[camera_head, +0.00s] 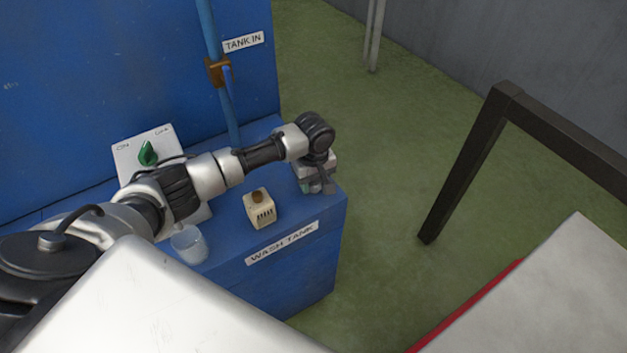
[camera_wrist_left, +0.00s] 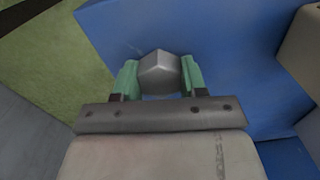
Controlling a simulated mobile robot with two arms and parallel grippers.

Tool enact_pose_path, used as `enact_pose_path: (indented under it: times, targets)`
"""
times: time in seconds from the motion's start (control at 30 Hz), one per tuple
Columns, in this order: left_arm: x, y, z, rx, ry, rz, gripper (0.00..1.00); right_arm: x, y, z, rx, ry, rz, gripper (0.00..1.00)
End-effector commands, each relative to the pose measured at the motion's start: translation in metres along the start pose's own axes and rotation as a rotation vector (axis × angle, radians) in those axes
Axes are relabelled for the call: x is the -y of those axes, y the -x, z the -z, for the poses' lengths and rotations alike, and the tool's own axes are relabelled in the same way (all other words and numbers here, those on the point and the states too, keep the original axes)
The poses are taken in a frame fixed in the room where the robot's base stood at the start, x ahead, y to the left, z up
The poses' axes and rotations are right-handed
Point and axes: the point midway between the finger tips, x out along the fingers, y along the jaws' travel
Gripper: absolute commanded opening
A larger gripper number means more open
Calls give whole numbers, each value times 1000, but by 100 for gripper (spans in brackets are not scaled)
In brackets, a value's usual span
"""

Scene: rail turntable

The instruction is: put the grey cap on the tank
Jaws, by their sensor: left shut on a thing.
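The grey cap (camera_wrist_left: 161,74) is a faceted grey piece between the green fingertips of my left gripper (camera_wrist_left: 160,78) in the left wrist view. My left gripper is shut on it, and it also shows in the head view (camera_head: 318,186) over the right end of the tank top. The blue wash tank (camera_head: 300,278) has a "WASH TANK" label on its front. In the head view the gripper hides most of the cap. I cannot tell whether the cap touches the tank. No opening in the tank top is clearly seen. My right gripper is in no view.
On the tank top are a cream box with a brown knob (camera_head: 260,212), a clear cup (camera_head: 189,244) and a white panel with a green switch (camera_head: 147,153) behind my arm. A blue pipe (camera_head: 228,112) rises behind. Green floor lies right; a dark frame (camera_head: 462,175) stands there.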

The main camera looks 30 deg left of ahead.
Motion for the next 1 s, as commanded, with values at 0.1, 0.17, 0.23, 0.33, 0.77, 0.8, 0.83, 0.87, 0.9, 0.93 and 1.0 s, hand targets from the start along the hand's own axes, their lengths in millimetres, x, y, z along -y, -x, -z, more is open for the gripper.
enact_pose_path:
  times: [0.1, 0.17, 0.23, 0.33, 0.77, 0.8, 0.83, 0.87, 0.9, 0.93, 1.0]
  targets:
    - [0, -2, 0, 1, 0, 1, 14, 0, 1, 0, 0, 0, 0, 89]
    - [0, -3, 0, 0, -1, 1, 45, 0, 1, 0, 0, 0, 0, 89]
    - [0, -3, 0, 0, -1, 1, 56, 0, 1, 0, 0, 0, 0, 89]
    - [0, -3, 0, 0, 0, 1, 68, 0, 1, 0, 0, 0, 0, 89]
    - [0, 16, 0, 0, 0, -2, 68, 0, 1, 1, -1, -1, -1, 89]
    - [0, 23, 0, 0, 0, -2, 68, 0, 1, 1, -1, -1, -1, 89]
    - [-1, 30, 0, -1, -1, -4, 68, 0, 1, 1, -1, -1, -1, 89]
    - [0, 36, 0, -1, -1, -3, 68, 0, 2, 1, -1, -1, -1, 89]
    - [-1, 45, 0, -1, -2, -4, 68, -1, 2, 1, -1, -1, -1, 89]
    - [-1, 52, 0, -1, -1, -3, 68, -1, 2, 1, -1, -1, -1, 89]
    - [-1, 68, 0, -2, -1, -4, 68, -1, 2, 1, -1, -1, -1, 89]
